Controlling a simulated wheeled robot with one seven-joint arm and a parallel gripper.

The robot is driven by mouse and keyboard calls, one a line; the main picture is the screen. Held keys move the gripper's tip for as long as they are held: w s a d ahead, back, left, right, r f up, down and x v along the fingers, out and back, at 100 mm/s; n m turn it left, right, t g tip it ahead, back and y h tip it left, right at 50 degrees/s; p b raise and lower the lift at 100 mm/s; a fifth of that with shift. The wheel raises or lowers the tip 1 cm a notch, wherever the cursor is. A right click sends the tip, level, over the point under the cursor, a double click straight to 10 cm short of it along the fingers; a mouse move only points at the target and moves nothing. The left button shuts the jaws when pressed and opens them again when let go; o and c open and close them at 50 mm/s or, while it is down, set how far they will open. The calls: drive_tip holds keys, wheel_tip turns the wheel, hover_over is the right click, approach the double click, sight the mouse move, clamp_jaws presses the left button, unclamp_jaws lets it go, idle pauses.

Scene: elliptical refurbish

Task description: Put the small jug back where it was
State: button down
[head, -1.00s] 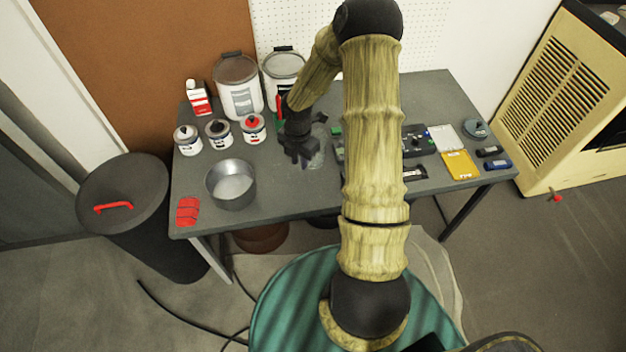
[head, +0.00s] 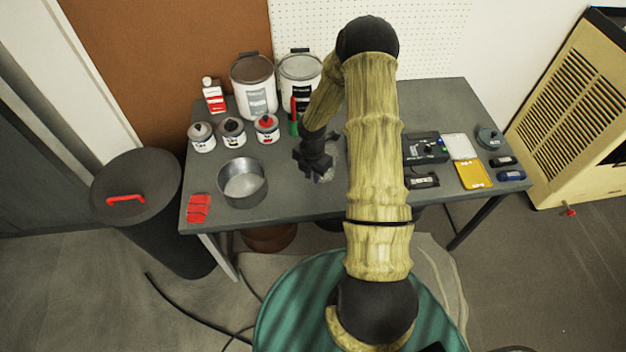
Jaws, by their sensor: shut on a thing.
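My gripper (head: 317,168) is over the middle of the grey table (head: 288,190), to the right of the metal bowl. It is shut on a small clear jug (head: 327,175), which shows as a pale see-through patch at the fingers. The fingers and wrist hide most of the jug. I cannot tell whether its base touches the table or is held a little above it.
A metal bowl (head: 242,187), several small cans (head: 233,132) and two large pails (head: 254,88) stand left and behind. A red cloth (head: 198,208) lies front left. A black device (head: 425,148) and a yellow tray (head: 473,174) lie right. My arm hides the table's middle right.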

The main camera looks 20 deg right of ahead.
sight(312, 182)
drive_tip(key=shift+f, duration=1.8)
drive_tip(key=shift+f, duration=0.2)
drive_tip(key=c, duration=1.3)
unclamp_jaws()
drive_tip(key=shift+r, duration=0.1)
wheel_tip(312, 182, up, 12)
drive_tip(key=shift+f, duration=0.1)
